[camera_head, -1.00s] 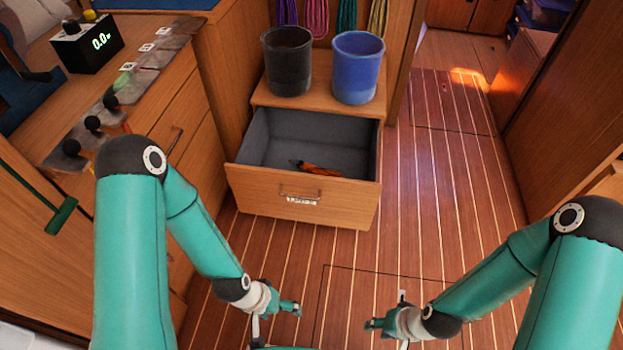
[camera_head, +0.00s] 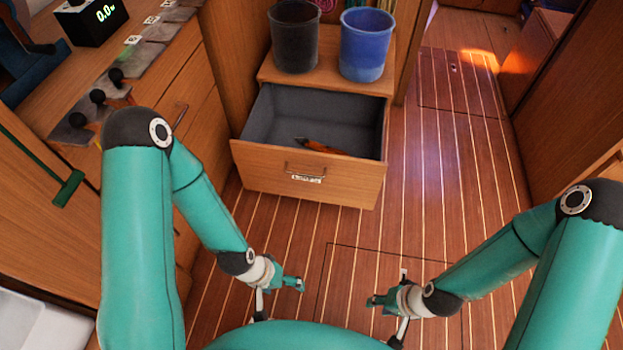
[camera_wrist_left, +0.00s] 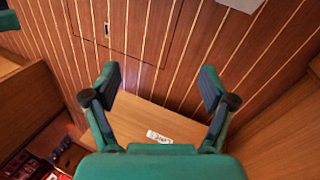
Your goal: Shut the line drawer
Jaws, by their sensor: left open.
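The line drawer (camera_head: 270,170) is pulled well out of its wooden cabinet in the head view. It has a grey-lined inside, a handle and a small white label on its front. An orange item (camera_head: 322,147) lies inside it. In the left wrist view, a wooden panel with a white label, seemingly the drawer front (camera_wrist_left: 135,118), shows between and below the fingers. My left gripper (camera_head: 298,284) is in front of the drawer, apart from it; in the wrist view its fingers (camera_wrist_left: 156,88) are spread and empty. My right gripper (camera_head: 372,301) is to the right, also apart from the drawer; its finger opening is unclear.
A black bucket (camera_head: 295,38) and a blue bucket (camera_head: 364,45) stand on the cabinet top (camera_head: 325,77). A wooden counter with drawers (camera_head: 180,95) runs along the left. The striped wooden floor (camera_head: 430,180) is clear to the right of the drawer.

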